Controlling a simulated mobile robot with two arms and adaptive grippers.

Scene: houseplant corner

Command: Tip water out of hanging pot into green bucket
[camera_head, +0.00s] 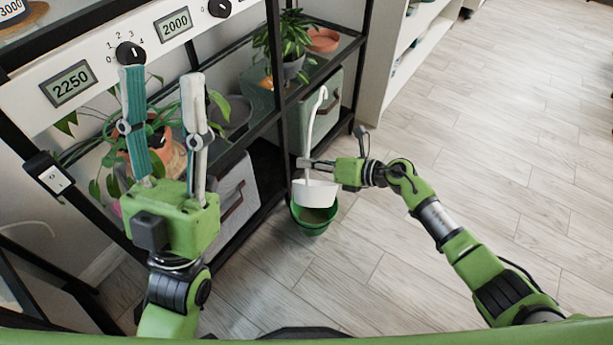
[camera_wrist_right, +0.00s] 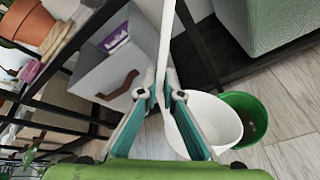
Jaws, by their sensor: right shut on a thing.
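The white hanging pot (camera_head: 315,193) hangs from a long white hanger with a hook at its top. My right gripper (camera_head: 304,163) is shut on the hanger (camera_wrist_right: 165,55), just above the pot. The pot looks nearly upright and is above the green bucket (camera_head: 314,227), which stands on the floor by the shelf. In the right wrist view the pot (camera_wrist_right: 213,118) partly covers the bucket (camera_wrist_right: 248,108). Water in the pot cannot be made out. My left gripper (camera_head: 160,95) is open and empty, raised in front of the shelf.
A black metal shelf (camera_head: 273,90) with potted plants and grey fabric boxes (camera_head: 235,203) stands directly left of the bucket. Labelled dials and displays (camera_head: 130,52) are on its upper rail. The wooden floor (camera_head: 480,150) to the right is clear.

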